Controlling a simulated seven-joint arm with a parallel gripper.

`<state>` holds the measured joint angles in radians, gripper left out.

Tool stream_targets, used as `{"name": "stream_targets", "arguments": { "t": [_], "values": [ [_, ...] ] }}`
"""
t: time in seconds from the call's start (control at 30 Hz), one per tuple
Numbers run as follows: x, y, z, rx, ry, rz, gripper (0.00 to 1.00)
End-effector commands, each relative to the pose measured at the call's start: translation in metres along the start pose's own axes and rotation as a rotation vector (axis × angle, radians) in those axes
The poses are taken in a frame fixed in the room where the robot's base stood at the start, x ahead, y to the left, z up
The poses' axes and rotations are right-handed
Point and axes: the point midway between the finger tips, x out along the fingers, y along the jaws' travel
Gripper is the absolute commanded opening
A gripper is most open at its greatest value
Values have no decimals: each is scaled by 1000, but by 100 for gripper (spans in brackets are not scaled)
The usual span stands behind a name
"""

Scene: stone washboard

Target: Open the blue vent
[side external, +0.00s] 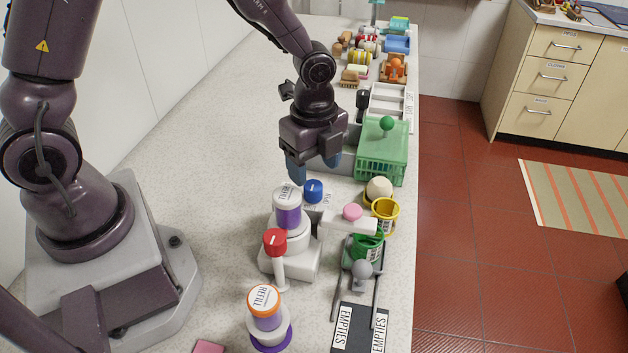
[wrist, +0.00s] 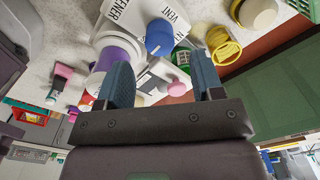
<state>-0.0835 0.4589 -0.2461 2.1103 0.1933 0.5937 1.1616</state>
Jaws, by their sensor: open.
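The blue vent knob (side external: 313,191) is a round blue cap beside a printed label at the back of the white dispenser (side external: 292,262). In the wrist view the blue knob (wrist: 160,38) sits beyond the fingertips, roughly between them in the picture, with a "VENT" label beside it. My gripper (side external: 314,172) points down just above the knob, its blue fingers apart. In the wrist view my gripper (wrist: 162,72) is open with nothing between the fingers. Whether a finger touches the knob I cannot tell.
A purple-banded canister (side external: 288,208) stands close in front of the knob, with a red knob (side external: 275,242) nearer. A pink knob (side external: 352,212), yellow cup (side external: 383,214) and green basket (side external: 383,155) are to the right. The counter (side external: 190,150) to the left is clear.

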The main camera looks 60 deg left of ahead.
Motion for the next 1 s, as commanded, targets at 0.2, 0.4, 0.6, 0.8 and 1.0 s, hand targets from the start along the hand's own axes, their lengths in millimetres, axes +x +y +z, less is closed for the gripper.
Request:
{"name": "stream_targets", "arguments": {
  "t": [0.2, 0.4, 0.6, 0.8, 1.0],
  "values": [
    [33, 0, 0, 0, 0, 3, 61],
    [43, 0, 0, -1, 0, -1, 61],
    [43, 0, 0, -1, 0, -2, 61],
    [43, 0, 0, -1, 0, -1, 24],
    [43, 0, 0, -3, 0, -1, 11]
  ]
}}
